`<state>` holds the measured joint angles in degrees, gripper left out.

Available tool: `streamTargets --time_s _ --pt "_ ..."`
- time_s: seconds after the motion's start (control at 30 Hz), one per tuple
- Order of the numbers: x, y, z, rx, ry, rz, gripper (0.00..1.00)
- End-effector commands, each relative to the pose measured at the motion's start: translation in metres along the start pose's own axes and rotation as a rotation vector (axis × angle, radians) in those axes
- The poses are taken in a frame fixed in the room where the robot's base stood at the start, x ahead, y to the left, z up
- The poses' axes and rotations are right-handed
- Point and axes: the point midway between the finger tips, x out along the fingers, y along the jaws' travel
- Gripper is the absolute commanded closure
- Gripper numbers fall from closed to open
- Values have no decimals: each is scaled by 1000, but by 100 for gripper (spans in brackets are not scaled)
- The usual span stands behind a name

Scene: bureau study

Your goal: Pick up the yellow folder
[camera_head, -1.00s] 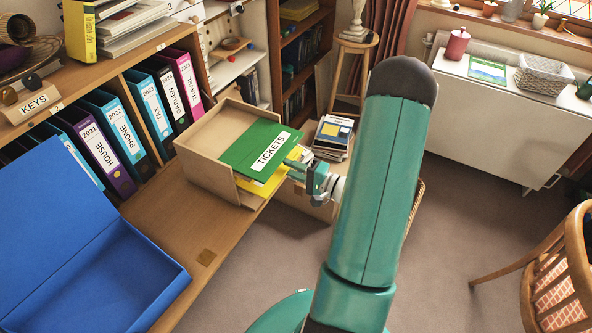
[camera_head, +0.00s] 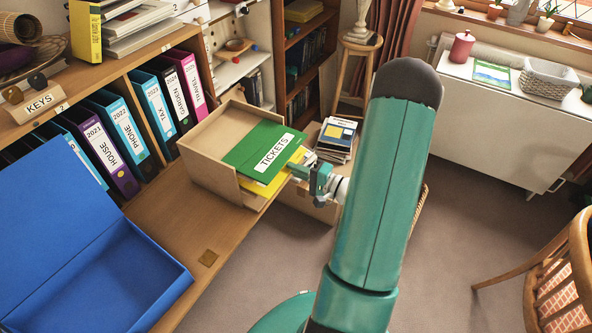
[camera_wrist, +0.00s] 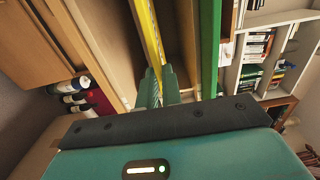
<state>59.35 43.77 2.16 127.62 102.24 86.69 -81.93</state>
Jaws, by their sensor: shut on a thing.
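The yellow folder (camera_head: 262,188) lies in the open wooden tray box (camera_head: 207,179), mostly hidden under a green folder (camera_head: 258,148) labelled TICKETS. Its lower edge and right side show past the green one. My gripper (camera_head: 304,170) is at the folder's right edge, outside the open side of the box. In the wrist view, the yellow folder (camera_wrist: 148,35) is seen edge-on and runs between the fingers of my gripper (camera_wrist: 157,84), which are shut on it. The green folder (camera_wrist: 210,48) stands apart to the right of the fingers there.
The box sits on a wooden desk (camera_head: 160,222). A blue open box file (camera_head: 90,235) is at the left, and binders (camera_head: 108,150) stand behind. A stack of books or magazines (camera_head: 336,137) is beyond my gripper. A wicker chair (camera_head: 560,265) stands far right; the floor between is clear.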

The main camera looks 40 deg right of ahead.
Motion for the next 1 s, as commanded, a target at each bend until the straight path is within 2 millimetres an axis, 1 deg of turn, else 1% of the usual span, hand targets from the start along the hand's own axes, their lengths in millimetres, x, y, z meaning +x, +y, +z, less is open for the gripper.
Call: streamTargets --time_s 0.17,1.0 --pt "-5 0 0 0 1 -1 100" --pt "-43 -2 0 1 0 0 100"
